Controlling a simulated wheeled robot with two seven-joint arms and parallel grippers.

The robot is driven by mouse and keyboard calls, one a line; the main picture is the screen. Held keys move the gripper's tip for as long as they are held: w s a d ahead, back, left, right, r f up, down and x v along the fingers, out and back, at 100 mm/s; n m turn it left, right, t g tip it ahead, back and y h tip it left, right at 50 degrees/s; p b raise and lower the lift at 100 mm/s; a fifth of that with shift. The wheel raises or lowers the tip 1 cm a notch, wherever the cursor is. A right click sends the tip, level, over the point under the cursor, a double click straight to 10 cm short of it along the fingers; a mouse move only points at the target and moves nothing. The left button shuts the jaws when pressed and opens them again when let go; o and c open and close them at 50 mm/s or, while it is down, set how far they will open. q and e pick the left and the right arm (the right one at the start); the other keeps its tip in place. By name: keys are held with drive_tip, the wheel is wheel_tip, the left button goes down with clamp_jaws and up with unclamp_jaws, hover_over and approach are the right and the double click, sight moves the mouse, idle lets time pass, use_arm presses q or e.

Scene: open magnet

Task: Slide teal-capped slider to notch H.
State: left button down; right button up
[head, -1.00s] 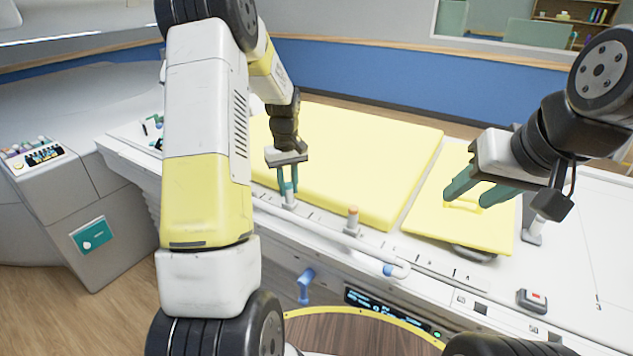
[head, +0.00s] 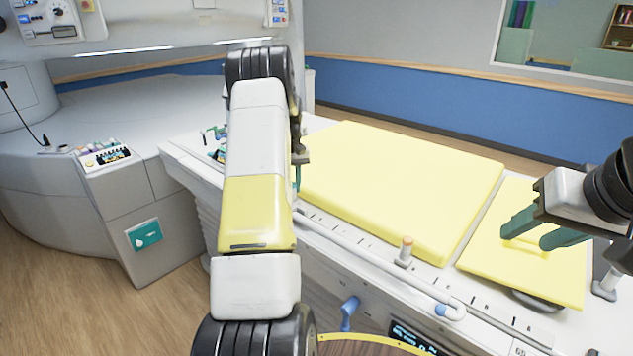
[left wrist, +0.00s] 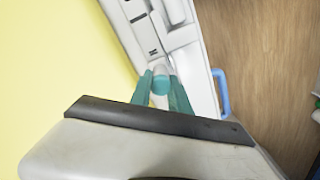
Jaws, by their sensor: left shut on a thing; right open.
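The teal-capped slider (left wrist: 160,86) shows in the left wrist view between the teal fingers of my left gripper (left wrist: 161,88), which is shut on it. In the head view my left gripper (head: 298,178) is mostly hidden behind my own arm, at the left part of the rail along the bed's near edge, and the slider cannot be made out. Dark marks (left wrist: 152,52) lie on the white strip just ahead of the slider in the wrist view; I cannot read a letter surely. My right gripper (head: 540,234) is open and empty over the yellow pad at right.
An orange-capped slider (head: 405,252) stands on the rail to the right. A white handrail (head: 375,265) runs along the bed's near side, with a blue handle (head: 349,311) below. The large yellow mattress (head: 400,185) lies behind the rail.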

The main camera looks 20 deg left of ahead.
use_arm(q)
drive_tip(key=shift+w+a+r, duration=0.1)
drive_tip(key=shift+a, duration=0.25)
drive_tip(key=c, duration=1.2)
unclamp_jaws()
drive_tip(key=shift+c, duration=0.2)
drive_tip(key=shift+d+r, duration=0.1)
drive_tip(key=shift+r, duration=0.05)
wheel_tip(320, 180, up, 7)
drive_tip(key=shift+r, duration=0.15)
